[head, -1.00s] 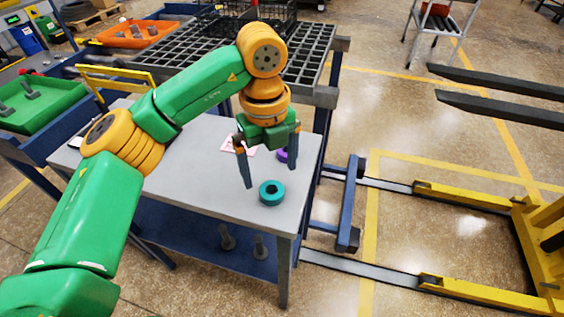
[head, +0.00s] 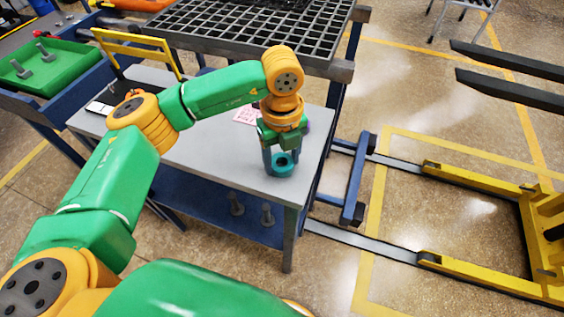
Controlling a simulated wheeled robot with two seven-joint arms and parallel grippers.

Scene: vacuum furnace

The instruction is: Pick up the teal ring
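The teal ring (head: 284,168) is on the grey tabletop (head: 225,160) near its front right corner. My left gripper (head: 281,158) points down right at the ring, one finger on each side of it. The fingers hide part of the ring's rim. I cannot tell whether they touch it or whether the ring is clear of the table. My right gripper is not in view.
A purple thing (head: 308,127) shows partly behind my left gripper. A pink paper (head: 246,116) lies on the tabletop. A black grid rack (head: 250,40) stands behind the table. Grey bolts (head: 267,214) stand on the blue lower shelf.

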